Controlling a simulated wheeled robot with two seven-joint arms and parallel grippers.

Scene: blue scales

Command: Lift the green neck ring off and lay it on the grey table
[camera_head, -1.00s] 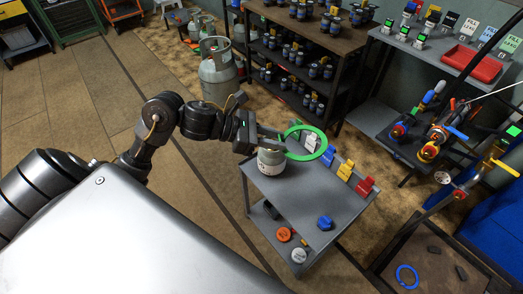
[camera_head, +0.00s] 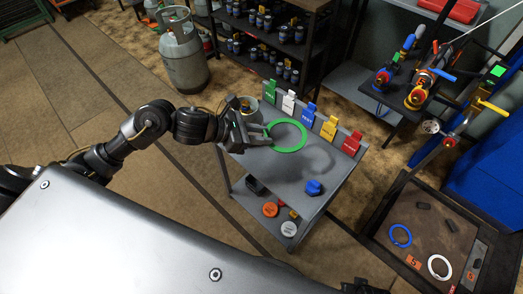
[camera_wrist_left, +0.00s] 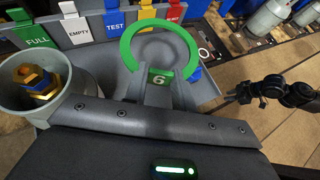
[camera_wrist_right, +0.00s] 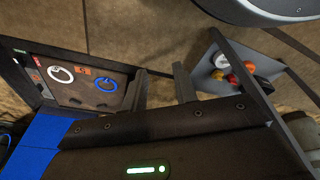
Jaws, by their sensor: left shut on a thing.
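The green neck ring (camera_head: 288,151) is held by its tab in my left gripper (camera_head: 264,136), which is shut on it. A shadow on the grey table (camera_head: 268,172) to the right suggests the ring is raised above the top. In the left wrist view the ring (camera_wrist_left: 128,45) stands out past the fingers, with a tab marked 6 between them. A small grey cylinder (camera_wrist_left: 38,100) with a brass valve stands left of the gripper there, apart from the ring. My right gripper (camera_wrist_right: 162,90) is open and empty, away from the table.
Coloured tags, green (camera_head: 270,90), white, blue, yellow and red (camera_head: 352,143), line the table's back edge. A blue object (camera_head: 313,187) sits near the right front. The table's front middle is clear. A brown tray (camera_head: 413,216) with blue and white rings stands at right.

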